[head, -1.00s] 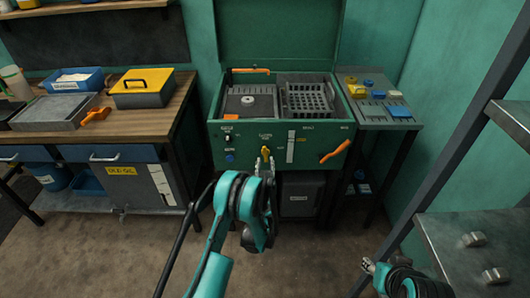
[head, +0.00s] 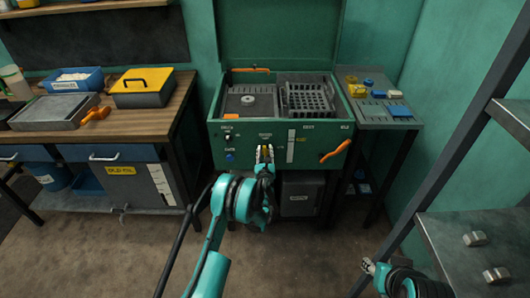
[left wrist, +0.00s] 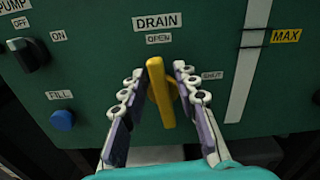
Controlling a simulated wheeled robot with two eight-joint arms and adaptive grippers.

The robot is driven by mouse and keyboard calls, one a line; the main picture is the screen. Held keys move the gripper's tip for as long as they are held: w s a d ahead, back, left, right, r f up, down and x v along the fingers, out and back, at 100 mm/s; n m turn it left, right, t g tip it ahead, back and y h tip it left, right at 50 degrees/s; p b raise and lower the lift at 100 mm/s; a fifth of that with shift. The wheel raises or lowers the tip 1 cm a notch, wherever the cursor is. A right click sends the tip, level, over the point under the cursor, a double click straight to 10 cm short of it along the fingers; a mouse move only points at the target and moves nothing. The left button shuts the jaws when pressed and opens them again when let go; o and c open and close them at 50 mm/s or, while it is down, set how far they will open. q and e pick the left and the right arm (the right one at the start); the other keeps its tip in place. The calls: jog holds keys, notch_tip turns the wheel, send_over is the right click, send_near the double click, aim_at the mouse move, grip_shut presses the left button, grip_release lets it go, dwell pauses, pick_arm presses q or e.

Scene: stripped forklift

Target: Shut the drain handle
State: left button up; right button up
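The yellow drain handle (left wrist: 161,92) is on the green panel under the DRAIN label (left wrist: 164,22). Its upper end is just below OPEN, slightly left of upright; SHUT (left wrist: 212,76) is printed to its right. My left gripper (left wrist: 159,80) is open, with one finger on each side of the handle and narrow gaps visible. In the head view the left gripper (head: 265,155) is at the panel front and largely hides the handle. My right gripper (head: 370,267) is low at the right, away from the panel; its fingers are too small to judge.
A black pump knob (left wrist: 28,54) and a blue fill button (left wrist: 62,120) are left of the handle. A white level strip (left wrist: 246,70) is to its right, and an orange handle (head: 335,151) is farther right. A steel shelf (head: 480,245) stands at the lower right.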

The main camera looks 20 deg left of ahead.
pick_arm(q)
jog(key=shift+n, duration=0.3)
jog(key=n, duration=0.3)
jog(key=shift+s+a+f+n, duration=0.1)
jog(key=shift+a+n, duration=0.2)
jog(key=shift+n, duration=0.1)
jog(key=n, duration=0.3)
jog(key=shift+a+f+n, duration=0.15)
jog(key=shift+a+n, duration=0.05)
jog(key=shift+n, duration=0.1)
jog(key=shift+s+a+f+n, duration=0.1)
jog(key=shift+f+n, duration=0.1)
jog(key=shift+n, duration=1.2)
jog(key=shift+a+f+n, duration=0.1)
jog(key=shift+f+n, duration=0.15)
jog(key=shift+n, duration=1.15)
jog(key=shift+s+a+f+n, duration=0.1)
jog(key=shift+f+n, duration=0.1)
jog(key=shift+n, duration=1.2)
jog(key=shift+d, duration=0.1)
jog(key=o, duration=0.8)
jog(key=shift+c, duration=0.2)
